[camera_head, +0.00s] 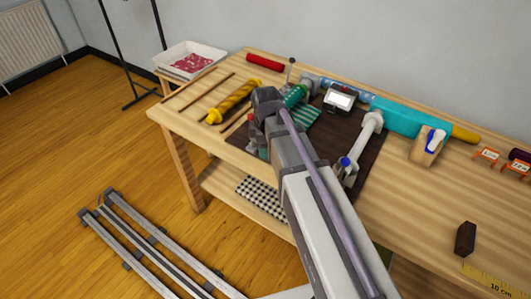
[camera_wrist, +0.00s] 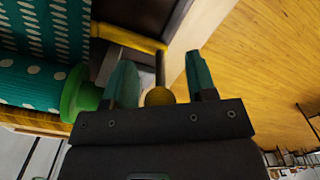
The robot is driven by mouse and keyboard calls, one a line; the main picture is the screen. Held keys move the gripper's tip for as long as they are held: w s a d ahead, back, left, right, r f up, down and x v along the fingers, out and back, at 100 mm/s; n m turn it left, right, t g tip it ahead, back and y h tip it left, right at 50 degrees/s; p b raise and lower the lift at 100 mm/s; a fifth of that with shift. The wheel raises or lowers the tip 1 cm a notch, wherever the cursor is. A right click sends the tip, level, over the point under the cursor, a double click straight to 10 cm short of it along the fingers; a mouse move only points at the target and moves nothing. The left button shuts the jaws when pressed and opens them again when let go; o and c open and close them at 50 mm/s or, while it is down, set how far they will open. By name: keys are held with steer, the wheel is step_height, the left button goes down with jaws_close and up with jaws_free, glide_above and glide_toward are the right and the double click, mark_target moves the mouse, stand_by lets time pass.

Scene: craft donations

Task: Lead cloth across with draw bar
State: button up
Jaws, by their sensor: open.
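The teal cloth with white dots (camera_wrist: 45,30) shows at the left of the wrist view, beside a dotted roll (camera_wrist: 30,88) with a green end flange (camera_wrist: 80,95). In the head view, the cloth (camera_head: 306,116) lies partly behind my arm. A yellow bar (camera_wrist: 128,37), possibly the draw bar, runs along the cloth's edge. A thin rod with a brass-coloured ball knob (camera_wrist: 159,96) shows between the fingers of my gripper (camera_wrist: 161,62). The gripper is open, its fingers apart on either side of the knob. My wrist hides the fingers in the head view.
The dark board (camera_head: 364,150) lies on the wooden table (camera_head: 440,205). A yellow roller (camera_head: 233,101), red roll (camera_head: 265,62) and white tray (camera_head: 190,57) are at the left. A teal roll (camera_head: 398,115) and dark block (camera_head: 465,238) are at the right. The right front tabletop has free room.

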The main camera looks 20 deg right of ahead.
steer(key=shift+r, duration=0.15)
steer(key=shift+c, duration=0.2)
jaws_close()
steer(key=shift+s, duration=0.1)
